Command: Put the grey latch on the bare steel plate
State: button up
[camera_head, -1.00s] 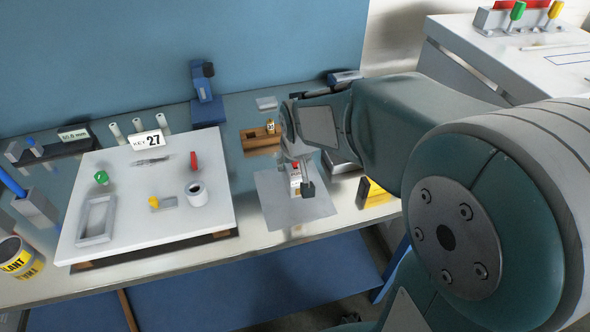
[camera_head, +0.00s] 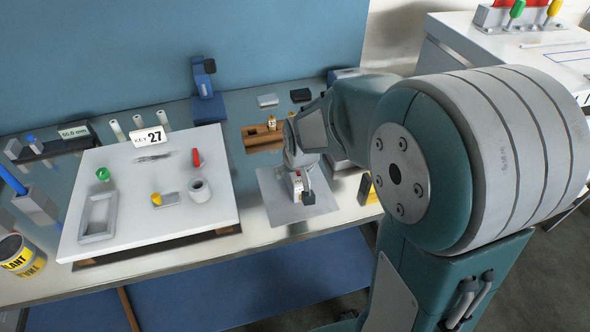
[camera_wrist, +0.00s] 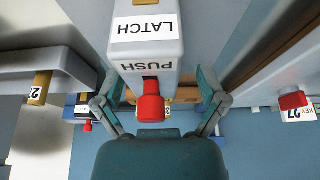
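The grey latch (camera_wrist: 150,45) is a block with LATCH and PUSH labels and a red button, upside down in the wrist view. My gripper (camera_wrist: 161,72) has one finger on each side of it and looks shut on it. A narrow gap shows beside the right finger, so its contact there is unclear. In the head view my gripper (camera_head: 301,188) points down, and the latch (camera_head: 297,182) is over the bare steel plate (camera_head: 276,206), a flat grey sheet. I cannot tell whether the latch touches the plate; my gripper hides part of both.
A wooden holder (camera_head: 257,140) stands behind. A yellow-black block (camera_head: 368,190) is close on the right.

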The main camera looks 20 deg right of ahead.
jog(key=shift+s+d+r, duration=0.1)
jog(key=shift+r, duration=0.35)
jog(key=v, duration=1.1)
jog(key=s+r+t, duration=0.1)
jog(key=s+r, duration=0.1)
jog(key=s, duration=1.4)
jog(key=shift+s+r, duration=0.2)
jog(key=shift+r, duration=0.2)
